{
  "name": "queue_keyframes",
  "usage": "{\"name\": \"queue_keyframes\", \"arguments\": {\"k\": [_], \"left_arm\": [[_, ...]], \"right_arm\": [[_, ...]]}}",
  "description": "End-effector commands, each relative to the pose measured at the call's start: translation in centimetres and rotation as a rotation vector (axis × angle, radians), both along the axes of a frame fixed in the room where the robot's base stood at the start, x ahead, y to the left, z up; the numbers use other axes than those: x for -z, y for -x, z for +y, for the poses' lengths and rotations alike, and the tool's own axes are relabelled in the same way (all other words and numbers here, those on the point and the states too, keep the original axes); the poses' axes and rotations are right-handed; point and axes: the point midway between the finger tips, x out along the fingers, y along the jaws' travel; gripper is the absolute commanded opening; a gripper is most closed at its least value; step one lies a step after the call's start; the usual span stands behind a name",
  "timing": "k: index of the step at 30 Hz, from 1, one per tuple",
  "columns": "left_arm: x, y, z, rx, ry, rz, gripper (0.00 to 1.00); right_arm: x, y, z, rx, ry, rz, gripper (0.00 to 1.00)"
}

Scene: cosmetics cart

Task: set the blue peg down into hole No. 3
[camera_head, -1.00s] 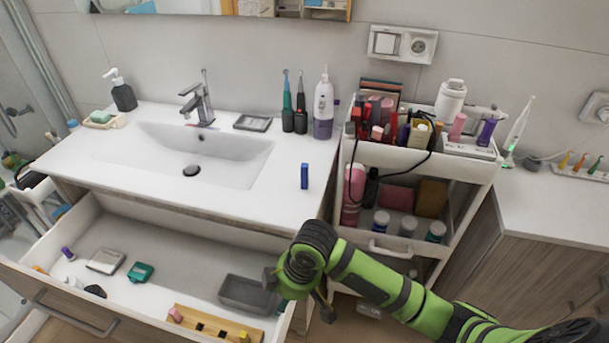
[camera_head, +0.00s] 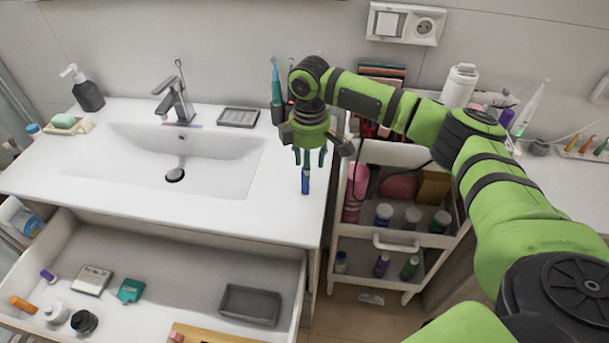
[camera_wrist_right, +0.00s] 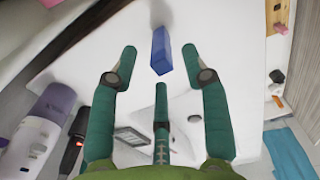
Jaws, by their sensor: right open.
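The blue peg (camera_head: 305,182) stands upright on the white counter near its right front corner. My right gripper (camera_head: 310,159) points down just above the peg, open. In the right wrist view the blue peg (camera_wrist_right: 160,52) shows between and slightly beyond the spread green fingertips (camera_wrist_right: 160,65), with a gap on each side. The wooden hole board (camera_head: 195,335) lies in the open drawer, mostly cut off by the bottom edge of the head view, so hole No. 3 cannot be made out. My left gripper is not in view.
The open drawer (camera_head: 150,250) holds a grey tray (camera_head: 250,304), a teal case (camera_head: 131,290) and small items. The sink (camera_head: 185,160) lies left of the peg.

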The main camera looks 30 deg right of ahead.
Motion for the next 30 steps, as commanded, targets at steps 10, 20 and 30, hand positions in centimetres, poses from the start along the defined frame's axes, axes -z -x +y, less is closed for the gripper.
{"name": "queue_keyframes", "arguments": {"k": [10, 20, 30], "left_arm": [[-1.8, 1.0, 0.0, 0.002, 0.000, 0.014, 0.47], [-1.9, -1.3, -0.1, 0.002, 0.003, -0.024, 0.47], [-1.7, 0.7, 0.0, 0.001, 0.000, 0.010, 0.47]], "right_arm": [[4.1, -0.1, 0.5, -0.002, 0.001, -0.001, 0.47], [4.3, -0.1, 0.5, -0.003, 0.001, -0.002, 0.03], [4.2, -0.1, 0.5, -0.003, 0.001, -0.002, 0.47]]}}
